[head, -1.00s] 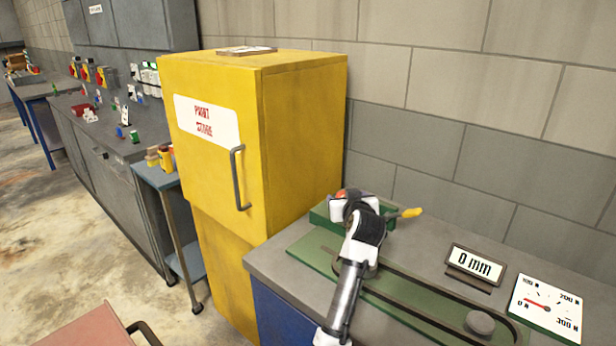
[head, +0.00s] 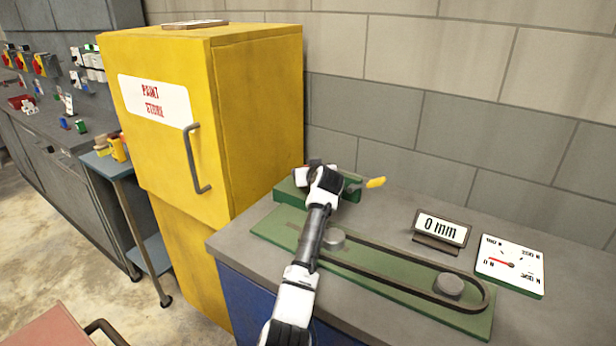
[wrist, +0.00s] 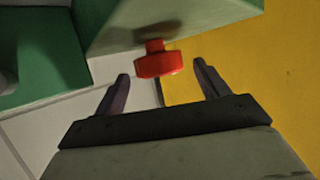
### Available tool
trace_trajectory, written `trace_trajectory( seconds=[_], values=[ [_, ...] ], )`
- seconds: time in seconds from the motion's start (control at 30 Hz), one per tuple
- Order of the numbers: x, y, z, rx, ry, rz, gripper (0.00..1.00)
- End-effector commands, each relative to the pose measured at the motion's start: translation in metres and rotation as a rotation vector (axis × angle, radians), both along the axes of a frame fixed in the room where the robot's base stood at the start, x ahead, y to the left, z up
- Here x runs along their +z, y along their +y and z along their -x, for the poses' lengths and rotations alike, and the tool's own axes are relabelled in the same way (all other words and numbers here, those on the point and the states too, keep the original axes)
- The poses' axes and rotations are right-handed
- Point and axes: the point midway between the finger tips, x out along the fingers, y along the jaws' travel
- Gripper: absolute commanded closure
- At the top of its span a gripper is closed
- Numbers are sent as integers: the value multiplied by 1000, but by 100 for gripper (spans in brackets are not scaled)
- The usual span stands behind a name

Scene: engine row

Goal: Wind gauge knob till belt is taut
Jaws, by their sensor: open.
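A red knob (wrist: 158,66) sticks out of a pale and green block in the wrist view. My gripper (wrist: 161,72) is open, with one finger on each side of the knob and a gap on both sides. In the head view my gripper (head: 316,174) is at the green block (head: 291,190), and my arm hides the knob. The dark belt (head: 395,262) runs around two grey pulleys on a green plate. It stands off the right pulley (head: 450,285). The dial gauge (head: 512,265) has its red needle near 0. A display (head: 440,229) reads 0 mm.
A yellow handle (head: 376,182) juts right from the block. A yellow paint cabinet (head: 255,120) stands close on the left of the grey bench (head: 375,205). A grey wall is behind. The bench between the display and the block is clear.

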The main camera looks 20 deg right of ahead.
Motion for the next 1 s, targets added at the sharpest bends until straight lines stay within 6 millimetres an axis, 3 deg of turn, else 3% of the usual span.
trace_trajectory(
  seconds=[0.3, 0.67, 1.0],
  values=[
    [-11, -3, -23, -1, 0, 1, 26],
    [-10, -4, -26, -1, -1, 1, 28],
    [-11, -3, -26, -1, -1, 1, 71]
  ],
)
